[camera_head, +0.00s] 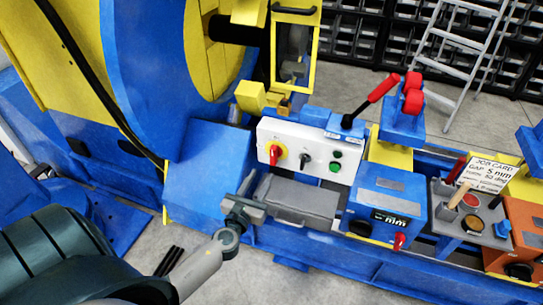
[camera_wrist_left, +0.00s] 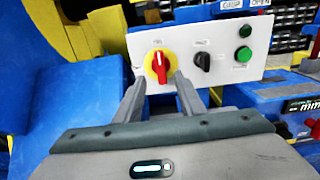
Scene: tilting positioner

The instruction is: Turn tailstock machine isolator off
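The isolator is a red rotary handle (camera_head: 275,155) on a yellow disc, at the left end of a white control panel (camera_head: 309,137). In the left wrist view the red handle (camera_wrist_left: 159,67) stands roughly upright on its yellow disc. My left gripper (camera_head: 252,190) is below and left of the isolator in the head view, apart from the panel. In the wrist view its two fingers (camera_wrist_left: 160,78) are spread, with the handle seen between and beyond the tips, and nothing is held. My right gripper is not in view.
Right of the isolator are a black selector (camera_head: 306,157) and green buttons (camera_head: 335,167). A grey box (camera_head: 297,200) lies below the panel. A red-gripped lever (camera_head: 378,92) rises behind it. A blue unit (camera_head: 385,205) stands to the right, and a large blue-yellow wheel (camera_head: 160,70) at left.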

